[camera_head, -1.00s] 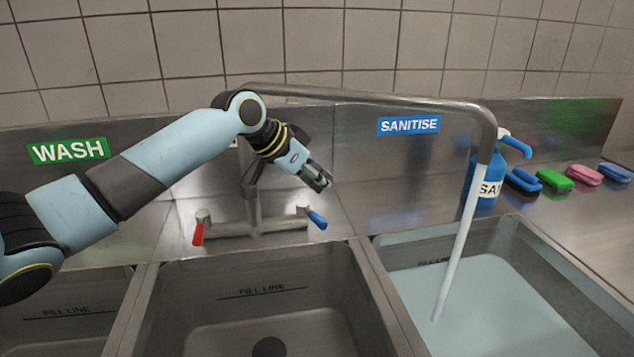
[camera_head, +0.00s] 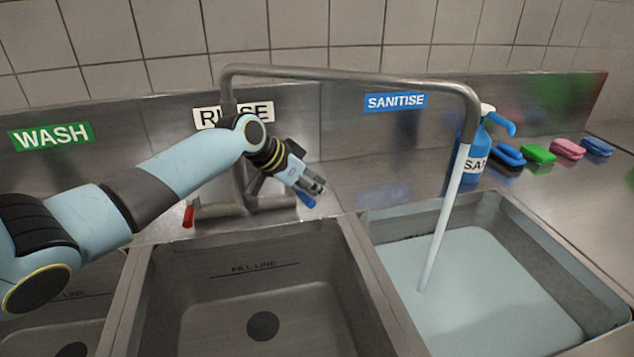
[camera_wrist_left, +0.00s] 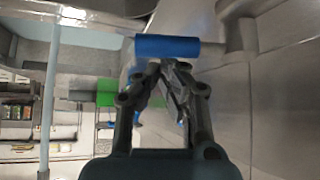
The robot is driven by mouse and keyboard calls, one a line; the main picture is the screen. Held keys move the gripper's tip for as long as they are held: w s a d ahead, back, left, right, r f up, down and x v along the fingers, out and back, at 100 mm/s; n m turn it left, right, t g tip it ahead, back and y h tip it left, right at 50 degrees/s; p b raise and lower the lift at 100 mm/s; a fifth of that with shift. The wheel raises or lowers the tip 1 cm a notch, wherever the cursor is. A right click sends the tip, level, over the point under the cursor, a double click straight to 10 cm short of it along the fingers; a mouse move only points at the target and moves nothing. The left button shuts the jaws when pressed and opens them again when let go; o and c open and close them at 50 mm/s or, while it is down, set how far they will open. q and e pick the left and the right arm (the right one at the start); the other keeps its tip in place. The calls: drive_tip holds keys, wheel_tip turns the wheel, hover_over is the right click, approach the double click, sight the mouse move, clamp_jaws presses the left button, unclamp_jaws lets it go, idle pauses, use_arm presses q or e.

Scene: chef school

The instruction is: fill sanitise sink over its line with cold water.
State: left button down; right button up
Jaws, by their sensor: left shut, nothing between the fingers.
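The sanitise sink (camera_head: 592,290), under the blue SANITISE sign (camera_head: 396,102), holds pale water (camera_head: 490,300). A stream (camera_head: 443,225) runs into it from the long spout (camera_head: 350,80). A dark line mark shows faintly on its back wall close to the water surface; I cannot tell which is higher. My left gripper (camera_head: 319,187) is shut and empty, just above the blue tap lever (camera_head: 305,200). In the left wrist view the blue lever (camera_wrist_left: 167,46) lies just beyond the shut fingertips (camera_wrist_left: 160,66); contact is unclear. The red lever (camera_head: 188,216) is at the tap's left. My right gripper is out of view.
The rinse sink (camera_head: 200,300) in the middle is empty, with a fill line and drain visible. The wash sink (camera_head: 60,325) is at the left. A blue spray bottle (camera_head: 472,155) and several coloured brushes or sponges (camera_head: 538,154) stand right of the spout.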

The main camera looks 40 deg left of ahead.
use_arm(q)
drive_tip(key=b, duration=0.1)
drive_tip(key=s+m+h+b, duration=0.1)
drive_tip(key=m+b, duration=0.1)
drive_tip(key=shift+s+a+f+g, duration=0.15)
drive_tip(key=shift+a+f+g, duration=0.1)
drive_tip(key=shift+g, duration=0.05)
drive_tip(key=shift+s+m+h, duration=0.3)
drive_tip(key=shift+h, duration=0.1)
drive_tip(key=shift+s+a+r, duration=0.15)
drive_tip(key=shift+s+r, duration=0.1)
drive_tip(key=shift+s, duration=0.15)
